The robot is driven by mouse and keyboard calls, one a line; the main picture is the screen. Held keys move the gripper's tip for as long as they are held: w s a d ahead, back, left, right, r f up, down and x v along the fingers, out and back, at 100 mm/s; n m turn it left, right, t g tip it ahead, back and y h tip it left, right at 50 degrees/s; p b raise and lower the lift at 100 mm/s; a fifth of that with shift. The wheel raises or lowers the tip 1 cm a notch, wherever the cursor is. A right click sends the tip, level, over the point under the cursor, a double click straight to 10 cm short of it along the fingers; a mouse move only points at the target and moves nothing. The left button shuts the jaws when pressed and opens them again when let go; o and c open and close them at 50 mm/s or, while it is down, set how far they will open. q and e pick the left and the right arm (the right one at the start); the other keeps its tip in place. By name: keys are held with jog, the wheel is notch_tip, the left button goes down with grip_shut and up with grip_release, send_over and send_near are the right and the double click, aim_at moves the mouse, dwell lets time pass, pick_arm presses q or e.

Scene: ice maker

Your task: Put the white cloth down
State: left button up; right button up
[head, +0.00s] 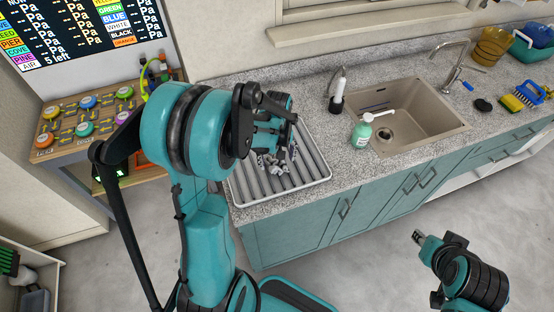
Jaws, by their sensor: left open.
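I cannot make out a white cloth in the head view. My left gripper (276,162) is over the ribbed grey drying tray (312,172) on the counter, its fingers pointing down. Its fingers are apart, with small pale grey parts at the tips. I cannot tell whether these touch the tray, and my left arm hides part of the tray. My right gripper (420,238) is low at the right, over the floor in front of the cabinets. Its jaws are too small to read.
The sink (425,105) is right of the tray, with a green soap bottle (362,131) at its near left corner. A dark-and-white upright tool (337,95) stands behind. A brush (525,94) lies at the right. Bare counter (345,160) lies between tray and sink.

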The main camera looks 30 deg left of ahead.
aim_at(277, 161)
pick_arm(q)
notch_tip(277, 161, up, 10)
jog(key=p, duration=0.3)
jog(key=s+d+r+m+t, duration=0.7)
jog(key=s+d+m, duration=0.3)
jog(key=s, duration=0.1)
jog(key=shift+d, duration=0.2)
jog(key=shift+w, duration=0.1)
